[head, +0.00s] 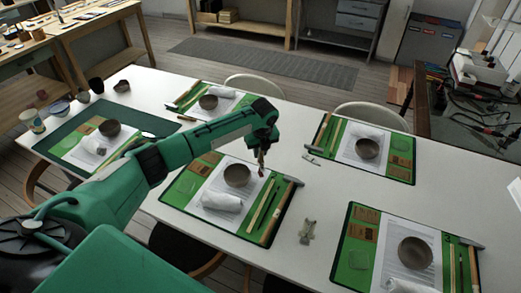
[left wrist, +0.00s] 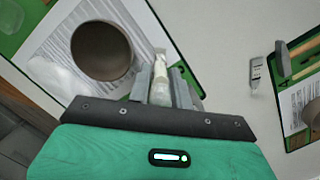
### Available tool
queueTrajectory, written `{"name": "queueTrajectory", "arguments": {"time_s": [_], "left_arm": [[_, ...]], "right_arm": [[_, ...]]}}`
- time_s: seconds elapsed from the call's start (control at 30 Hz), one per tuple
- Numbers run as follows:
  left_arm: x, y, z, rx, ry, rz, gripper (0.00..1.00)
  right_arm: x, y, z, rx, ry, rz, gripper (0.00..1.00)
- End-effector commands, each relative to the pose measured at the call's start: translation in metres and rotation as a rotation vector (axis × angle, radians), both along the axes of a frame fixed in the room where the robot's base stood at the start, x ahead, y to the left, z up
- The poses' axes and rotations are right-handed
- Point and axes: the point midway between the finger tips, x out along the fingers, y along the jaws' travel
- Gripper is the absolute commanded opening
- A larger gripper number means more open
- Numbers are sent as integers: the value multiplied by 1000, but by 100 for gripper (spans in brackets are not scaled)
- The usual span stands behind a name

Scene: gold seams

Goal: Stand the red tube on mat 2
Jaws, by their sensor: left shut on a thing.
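My left gripper (head: 261,158) is in the head view over the middle of the white table, pointing down. It is shut on a small tube, whose reddish end (head: 261,173) shows just below the fingers. In the left wrist view the held tube (left wrist: 160,78) looks pale and whitish between the fingers, so its colour is hard to tell there. The gripper is beside a brown bowl (head: 237,175) on the middle mat (head: 180,189), apparently above the table. My right gripper is not in view.
Several green mats with bowls and tools lie around the table, including a front right mat (head: 350,232) and a back right mat (head: 325,133). A pale tube (head: 307,229) lies between the middle and front right mats. Cups (head: 32,121) stand at the left edge.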

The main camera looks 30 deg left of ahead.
Motion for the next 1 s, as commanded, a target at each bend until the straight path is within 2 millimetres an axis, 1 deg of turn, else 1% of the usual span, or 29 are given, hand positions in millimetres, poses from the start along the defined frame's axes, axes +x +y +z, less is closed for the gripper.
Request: {"name": "queueTrajectory", "arguments": {"time_s": [0.17, 0.67, 0.7, 0.8, 1.0], "left_arm": [[0, 0, 1, -1, -1, 0, 0], [0, -1, -12, -1, 1, -1, 0], [0, -1, -13, 0, 2, -1, 26], [-1, -1, -13, 0, 2, -1, 42], [0, 0, -12, -1, -1, -1, 42]], "right_arm": [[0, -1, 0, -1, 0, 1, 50], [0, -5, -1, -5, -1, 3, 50], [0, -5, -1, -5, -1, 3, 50], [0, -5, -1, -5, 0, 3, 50], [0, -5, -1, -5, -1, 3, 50]]}}
